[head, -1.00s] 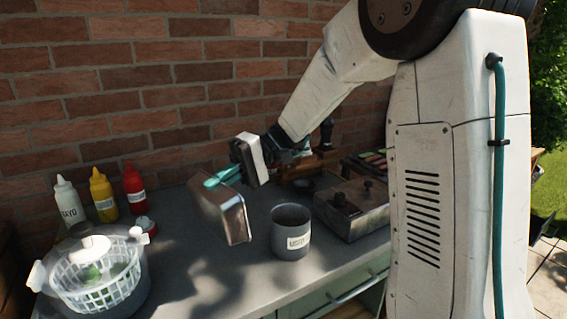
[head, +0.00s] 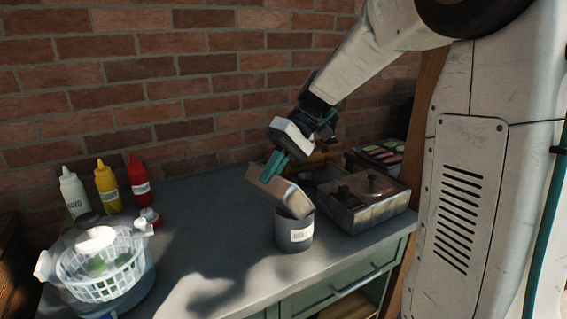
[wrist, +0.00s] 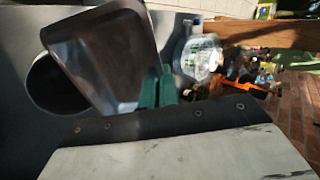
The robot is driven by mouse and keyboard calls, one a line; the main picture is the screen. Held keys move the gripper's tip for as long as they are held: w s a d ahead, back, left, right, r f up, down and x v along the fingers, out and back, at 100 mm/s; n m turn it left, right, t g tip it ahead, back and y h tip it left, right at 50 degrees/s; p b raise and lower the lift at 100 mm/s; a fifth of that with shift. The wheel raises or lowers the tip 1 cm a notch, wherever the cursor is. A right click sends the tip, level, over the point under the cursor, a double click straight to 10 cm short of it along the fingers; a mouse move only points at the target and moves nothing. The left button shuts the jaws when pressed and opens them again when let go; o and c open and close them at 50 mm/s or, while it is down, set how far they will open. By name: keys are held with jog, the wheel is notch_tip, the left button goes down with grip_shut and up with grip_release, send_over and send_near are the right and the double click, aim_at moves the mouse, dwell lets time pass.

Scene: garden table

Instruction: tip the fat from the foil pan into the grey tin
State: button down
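The foil pan (head: 266,187) is in my gripper (head: 275,168), whose teal fingers are shut on its wall. It is steeply tilted, its low right end over the mouth of the grey tin (head: 294,237). A pale patch shows near that low end; I cannot tell whether it is fat or glare. The tin stands upright on the counter with a white label, its opening partly hidden by the pan. In the wrist view the pan's dull inside (wrist: 105,60) shows beside the teal fingers (wrist: 158,88), with the tin's dark mouth (wrist: 52,88) partly under it.
A metal box with a dark lid (head: 362,200) stands close right of the tin. A white basket in a bowl (head: 100,268) is at the front left. White, yellow and red bottles (head: 107,190) stand behind it. The counter left of the tin is clear.

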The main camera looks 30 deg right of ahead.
jog(key=s+a+f+t+h, duration=0.2)
jog(key=a+f+h, duration=0.1)
jog(key=a+h, duration=0.6)
jog(key=shift+s+t+h, duration=0.2)
jog(key=shift+t+h, duration=0.2)
jog(key=shift+h, duration=0.3)
